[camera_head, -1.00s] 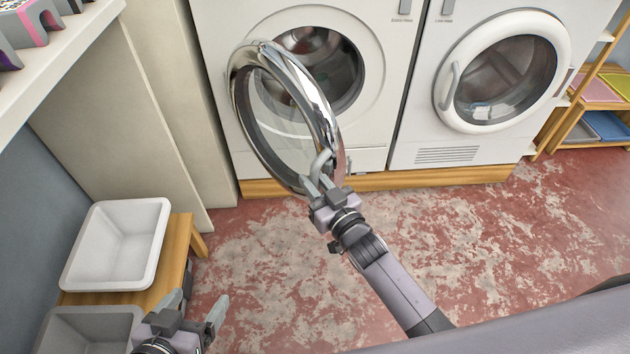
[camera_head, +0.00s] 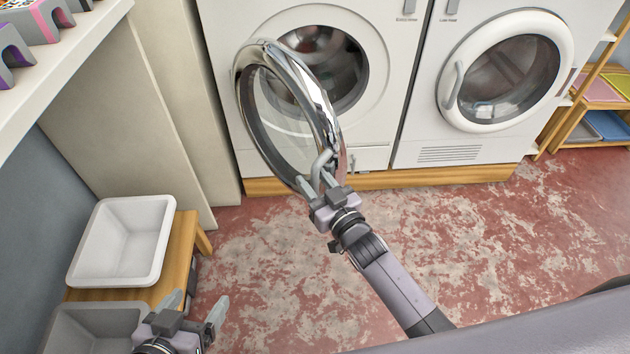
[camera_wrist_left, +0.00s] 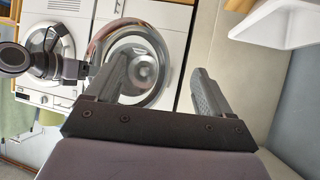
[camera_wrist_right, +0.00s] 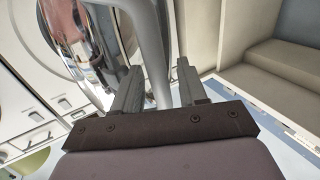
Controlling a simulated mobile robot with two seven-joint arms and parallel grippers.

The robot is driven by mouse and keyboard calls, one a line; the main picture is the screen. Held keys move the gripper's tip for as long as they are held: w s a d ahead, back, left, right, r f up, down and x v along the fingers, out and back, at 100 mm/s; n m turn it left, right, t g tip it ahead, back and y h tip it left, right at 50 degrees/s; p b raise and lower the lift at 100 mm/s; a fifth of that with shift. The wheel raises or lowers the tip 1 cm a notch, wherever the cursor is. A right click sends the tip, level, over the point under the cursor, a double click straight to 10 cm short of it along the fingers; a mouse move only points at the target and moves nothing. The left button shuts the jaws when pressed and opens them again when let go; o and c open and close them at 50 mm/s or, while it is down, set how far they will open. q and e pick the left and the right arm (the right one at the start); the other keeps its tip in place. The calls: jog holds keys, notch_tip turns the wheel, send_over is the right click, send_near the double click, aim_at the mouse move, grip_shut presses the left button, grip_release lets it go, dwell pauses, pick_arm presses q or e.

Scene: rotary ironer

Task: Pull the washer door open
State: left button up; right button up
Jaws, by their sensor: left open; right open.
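The washer (camera_head: 222,60) is the left white machine, and its drum opening (camera_head: 335,70) is uncovered. Its round chrome-rimmed door (camera_head: 316,92) stands swung well out to the left, and the glass is see-through. The door handle (camera_head: 322,158) is on the rim's near lower side. My right gripper (camera_head: 320,184) is at this handle. In the right wrist view the grey handle bar (camera_wrist_right: 152,45) passes between the open fingers (camera_wrist_right: 160,85). My left gripper (camera_head: 194,306) is open and empty at the lower left, away from the door. The left wrist view shows the door (camera_wrist_left: 98,42) in the distance.
A second machine (camera_head: 505,70) with a closed white door stands to the right. A white basin (camera_head: 122,240) sits on a wooden stand (camera_head: 186,250) at left, with a grey basin (camera_head: 95,330) below it. A shelf (camera_head: 75,70) is upper left. The middle floor is clear.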

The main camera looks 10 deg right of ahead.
jog(key=shift+s+d+p, duration=0.25)
jog(key=shift+s+p, duration=0.05)
jog(key=shift+s, duration=0.3)
jog(key=p+v, duration=0.1)
jog(key=v, duration=0.3)
jog(key=shift+s+d, duration=0.1)
jog(key=shift+s, duration=0.15)
pick_arm(q)
jog(key=shift+s+a+f+y, duration=0.25)
jog(key=shift+s+a+y, duration=0.1)
jog(key=shift+a, duration=0.35)
pick_arm(e)
jog(key=shift+s+d, duration=0.25)
jog(key=shift+s, duration=0.4)
